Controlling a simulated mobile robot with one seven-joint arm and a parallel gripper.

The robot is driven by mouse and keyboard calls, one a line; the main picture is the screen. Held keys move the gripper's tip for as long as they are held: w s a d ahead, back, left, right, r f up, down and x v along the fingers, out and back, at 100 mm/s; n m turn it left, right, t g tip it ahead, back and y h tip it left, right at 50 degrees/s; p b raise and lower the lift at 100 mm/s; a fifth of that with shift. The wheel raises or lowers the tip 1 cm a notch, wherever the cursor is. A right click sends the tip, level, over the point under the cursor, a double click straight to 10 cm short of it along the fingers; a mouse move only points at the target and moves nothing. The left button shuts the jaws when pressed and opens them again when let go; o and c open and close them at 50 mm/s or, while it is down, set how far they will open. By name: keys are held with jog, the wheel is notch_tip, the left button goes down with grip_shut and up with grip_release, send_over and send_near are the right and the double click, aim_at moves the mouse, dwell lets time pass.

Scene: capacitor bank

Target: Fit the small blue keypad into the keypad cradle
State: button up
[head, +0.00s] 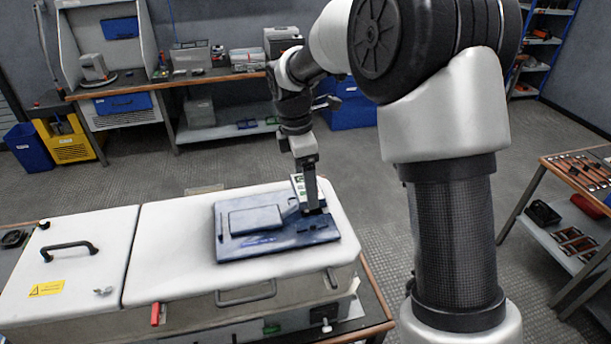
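A blue mat or tray (232,246) lies on the white lid of a long cabinet. A raised blue rectangle (256,219) sits on its left half; I cannot tell whether it is the small blue keypad. A darker blue flat shape (316,229) is on the right half, partly under my gripper; I cannot tell whether it is the keypad cradle. My gripper (314,208) points down over the right part of the mat, its tip at or just above the surface. The fingers are too small and dark to show whether they hold anything.
The white cabinet (170,230) has a black handle (69,246) and a yellow warning label (46,288) on its left lid. A workbench (200,78) stands at the back. A shelf table (580,172) with tools stands at the right. Floor between them is open.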

aim_at(307, 210)
jog(key=shift+f+b, duration=1.9)
jog(key=shift+f, duration=0.6)
jog(key=shift+f+b, duration=0.4)
jog(key=shift+f, duration=0.35)
jog(key=o, duration=1.1)
notch_tip(307, 210, up, 17)
jog(key=a, duration=0.2)
jog(key=s+d+r+m+t+p, duration=0.1)
jog(key=s+d+r+m, duration=0.25)
jog(key=s, duration=0.25)
jog(key=s+d+r+m+t, duration=0.1)
jog(key=s+d+r+m, duration=0.1)
jog(key=s+d+m, duration=0.3)
jog(key=s+d+f+m+t, duration=0.1)
jog(key=s+f+m, duration=0.1)
jog(key=s+m, duration=0.2)
jog(key=s+d+f+m+t+y, duration=0.1)
jog(key=s+d+f+m, duration=0.1)
jog(key=s, duration=0.4)
jog(key=s+d+f+m+t, duration=0.1)
jog(key=s+f+m, duration=0.1)
jog(key=s+m, duration=0.3)
jog(key=shift+d+f+m, duration=0.1)
jog(key=shift+d+m, duration=0.15)
jog(key=shift+m, duration=0.1)
